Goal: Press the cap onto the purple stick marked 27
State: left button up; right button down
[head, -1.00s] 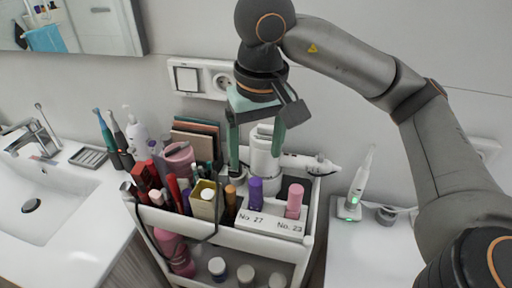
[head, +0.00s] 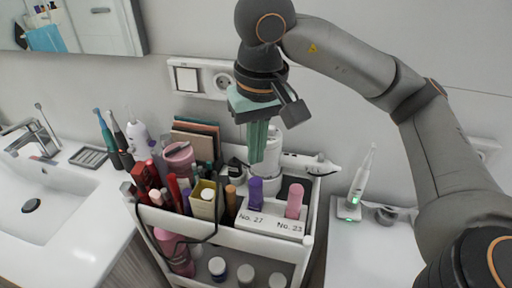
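The purple stick (head: 255,194) stands upright in the white holder (head: 270,225), behind the label "No. 27". A pink stick (head: 294,200) stands to its right, by the label "No. 23". I cannot make out a separate cap, nor a seam on the purple stick. My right gripper (head: 257,158) points straight down above the purple stick. Its green fingers are together with nothing visible between them. The tips appear a little above the stick's top, and I see a gap there. My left gripper is not in view.
The cart's top tray (head: 190,222) is crowded with tubes, a yellow box (head: 204,201) and red items left of the holder. A white hair dryer (head: 268,160) stands behind the sticks. An electric toothbrush (head: 360,183) stands on the right counter. A sink (head: 40,205) is at left.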

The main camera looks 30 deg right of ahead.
aim_at(255, 180)
jog(key=shift+f, duration=0.15)
dwell(0.5)
jog(key=shift+f+b, duration=2.15)
jog(key=shift+f, duration=0.1)
jog(key=shift+r, duration=0.2)
notch_tip(255, 180, up, 5)
jog(key=p, duration=0.4)
jog(key=shift+f+p, duration=0.2)
jog(key=shift+p, duration=0.15)
jog(key=shift+r, duration=1.1)
